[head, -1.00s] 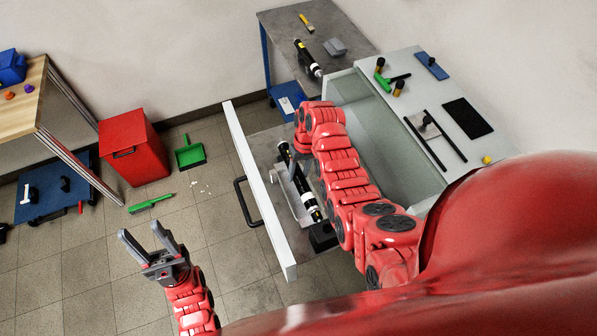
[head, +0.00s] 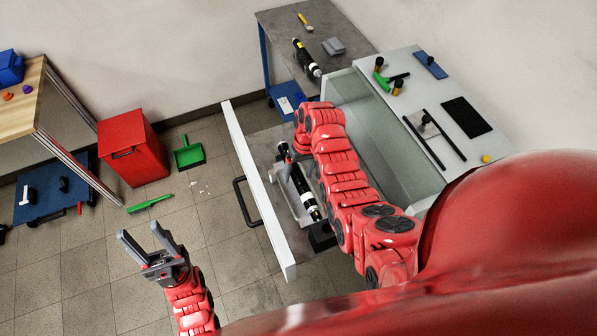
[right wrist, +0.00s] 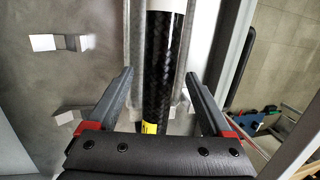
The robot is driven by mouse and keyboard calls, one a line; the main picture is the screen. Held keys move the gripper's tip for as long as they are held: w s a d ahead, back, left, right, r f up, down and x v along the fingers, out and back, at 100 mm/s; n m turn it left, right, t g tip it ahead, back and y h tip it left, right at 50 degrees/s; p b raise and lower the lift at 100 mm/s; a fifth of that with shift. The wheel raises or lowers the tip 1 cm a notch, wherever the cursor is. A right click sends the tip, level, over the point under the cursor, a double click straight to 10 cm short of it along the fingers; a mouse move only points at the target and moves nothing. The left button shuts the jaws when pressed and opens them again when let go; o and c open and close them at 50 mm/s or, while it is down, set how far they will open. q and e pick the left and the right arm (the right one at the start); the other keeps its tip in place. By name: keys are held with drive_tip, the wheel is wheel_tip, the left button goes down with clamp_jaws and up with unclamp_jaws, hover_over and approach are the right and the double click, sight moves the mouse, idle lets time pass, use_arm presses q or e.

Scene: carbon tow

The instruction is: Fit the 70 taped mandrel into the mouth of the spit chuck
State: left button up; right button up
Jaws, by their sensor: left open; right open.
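A black mandrel (head: 305,192) with white bands and a yellow mark lies in a pale cradle in the open drawer. A similar black tube (head: 306,57) lies on the grey table at the back. I cannot read a number on either. My right gripper (right wrist: 159,75) is open, its fingers on either side of the black mandrel (right wrist: 160,65) in the right wrist view; contact cannot be told. In the head view my right arm partly covers it. My left gripper (head: 142,238) is open and empty above the floor. I cannot clearly identify the spit chuck.
The drawer's white front (head: 258,190) with its black handle stands left of the mandrel. A black block (head: 321,237) sits at the drawer's near end. The white worktop (head: 408,66) holds tools and a black pad. A red bin (head: 133,148) stands on the floor at left.

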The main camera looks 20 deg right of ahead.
drive_tip(key=shift+w+r, duration=0.1)
drive_tip(key=shift+r, duration=0.1)
drive_tip(key=shift+b+v, duration=0.95)
drive_tip(key=shift+v, duration=0.1)
drive_tip(key=shift+d+r+p, duration=0.15)
drive_tip(key=shift+r+p, duration=0.5)
drive_tip(key=shift+r, duration=0.05)
drive_tip(key=shift+p+v, duration=0.6)
drive_tip(key=shift+v, duration=0.5)
drive_tip(key=shift+d+r, duration=0.15)
drive_tip(key=shift+r, duration=0.3)
drive_tip(key=v, duration=1)
drive_tip(key=shift+r+b, duration=0.15)
drive_tip(key=shift+b, duration=0.3)
